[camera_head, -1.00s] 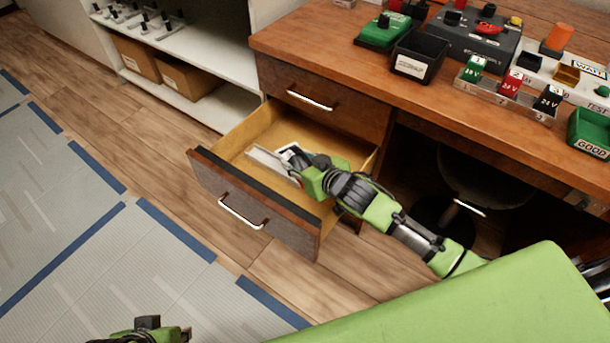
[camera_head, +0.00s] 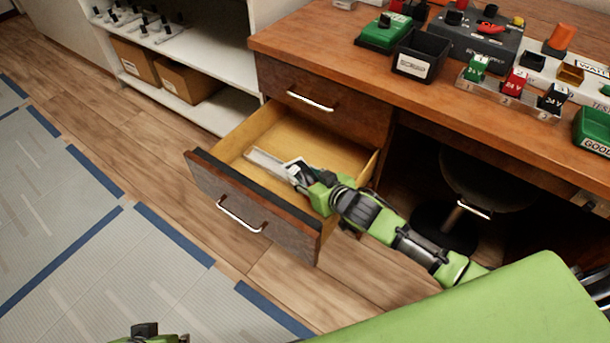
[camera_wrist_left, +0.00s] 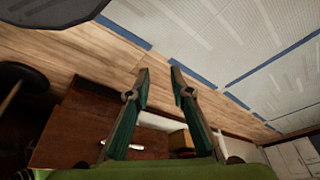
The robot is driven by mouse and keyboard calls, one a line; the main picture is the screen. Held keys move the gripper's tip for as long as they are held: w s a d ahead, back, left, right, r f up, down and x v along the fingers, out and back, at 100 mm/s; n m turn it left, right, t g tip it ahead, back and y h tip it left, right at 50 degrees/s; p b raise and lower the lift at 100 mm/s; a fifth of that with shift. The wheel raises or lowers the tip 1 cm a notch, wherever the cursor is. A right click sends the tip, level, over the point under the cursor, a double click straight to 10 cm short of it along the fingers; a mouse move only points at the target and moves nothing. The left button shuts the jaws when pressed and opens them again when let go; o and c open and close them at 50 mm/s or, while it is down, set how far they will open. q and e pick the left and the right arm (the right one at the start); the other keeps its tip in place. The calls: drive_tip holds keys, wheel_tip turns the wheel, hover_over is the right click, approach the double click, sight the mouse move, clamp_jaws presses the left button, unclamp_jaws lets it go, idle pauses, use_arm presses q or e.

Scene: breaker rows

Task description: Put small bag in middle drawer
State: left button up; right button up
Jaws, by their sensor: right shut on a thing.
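The open drawer (camera_head: 228,190) is pulled out from the desk, below a shut top drawer (camera_head: 335,112). My right gripper (camera_head: 296,171) reaches into it from the right and is shut on the small bag (camera_head: 264,160), a pale flat thing sticking out to the left of the fingers. The bag is within the drawer's walls; I cannot tell whether it touches the drawer floor. The fingers are small and partly hidden by the hand. My left gripper (camera_wrist_left: 159,72) is open and empty in the left wrist view, above the floor.
The desk top (camera_head: 330,45) holds a black bin (camera_head: 418,58), a green box (camera_head: 384,34) and several labelled blocks. A stool (camera_head: 480,185) stands under the desk. White shelves (camera_head: 205,60) with cardboard boxes (camera_head: 188,82) are at the back left. The floor left of the drawer is clear.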

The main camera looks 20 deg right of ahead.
sight(308, 178)
drive_tip(key=shift+s+f, duration=0.1)
drive_tip(key=shift+f, duration=0.4)
drive_tip(key=o, duration=1)
drive_tip(key=shift+f, duration=0.1)
use_arm(q)
drive_tip(key=shift+w+d+r+t, duration=0.15)
drive_tip(key=shift+w+t, duration=0.25)
drive_tip(key=shift+w, duration=0.2)
use_arm(e)
drive_tip(key=shift+o, duration=0.6)
drive_tip(key=shift+s+f, duration=0.2)
drive_tip(key=shift+r, duration=0.4)
drive_tip(key=v, duration=0.2)
drive_tip(key=p+v, duration=0.1)
drive_tip(key=v, duration=0.1)
drive_tip(key=r+p+v, duration=0.1)
drive_tip(key=v, duration=0.1)
drive_tip(key=shift+d+r, duration=0.1)
use_arm(q)
drive_tip(key=shift+s+f+g+p, duration=0.1)
drive_tip(key=shift+f+g+p, duration=0.6)
drive_tip(key=shift+f, duration=0.9)
use_arm(e)
drive_tip(key=shift+v, duration=2.7)
